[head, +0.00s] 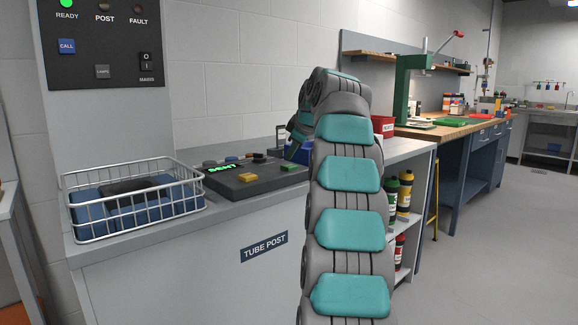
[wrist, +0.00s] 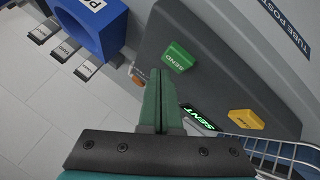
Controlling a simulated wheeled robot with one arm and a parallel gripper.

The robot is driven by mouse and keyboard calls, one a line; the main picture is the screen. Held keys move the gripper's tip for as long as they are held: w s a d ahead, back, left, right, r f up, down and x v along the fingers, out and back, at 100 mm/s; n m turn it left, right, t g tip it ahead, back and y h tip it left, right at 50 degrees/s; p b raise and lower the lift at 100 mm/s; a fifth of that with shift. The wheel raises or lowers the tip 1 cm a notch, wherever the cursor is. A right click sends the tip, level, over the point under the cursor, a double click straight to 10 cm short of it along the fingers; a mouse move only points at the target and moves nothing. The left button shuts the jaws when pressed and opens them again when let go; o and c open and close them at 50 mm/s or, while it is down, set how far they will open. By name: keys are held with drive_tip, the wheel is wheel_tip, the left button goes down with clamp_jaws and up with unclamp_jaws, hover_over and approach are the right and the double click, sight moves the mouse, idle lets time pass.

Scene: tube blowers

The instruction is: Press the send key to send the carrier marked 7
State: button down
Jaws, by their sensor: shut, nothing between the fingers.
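The send key (wrist: 178,56) is a green block labelled SEND on the dark sloped console (wrist: 230,75) in the wrist view. It also shows as a green key (head: 290,167) at the console's right end in the head view. A small display (wrist: 199,117) on the console reads SENT in green letters. My gripper (wrist: 160,75) is shut and empty, its fingertips just left of the send key in the wrist view; I cannot tell their height above the console. In the head view my arm partly hides the gripper. No carrier marked 7 can be made out.
A yellow key (wrist: 245,122) sits on the same console. A wire basket (head: 135,207) holding blue dark-banded items stands left of it. A blue fitting (wrist: 88,22) is beside the console. The panel's green READY lamp (head: 66,4) is lit. Floor at right is clear.

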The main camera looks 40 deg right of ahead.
sight(292, 166)
drive_tip(key=shift+r+p, duration=1.95)
drive_tip(key=shift+r, duration=0.6)
drive_tip(key=shift+f, duration=0.1)
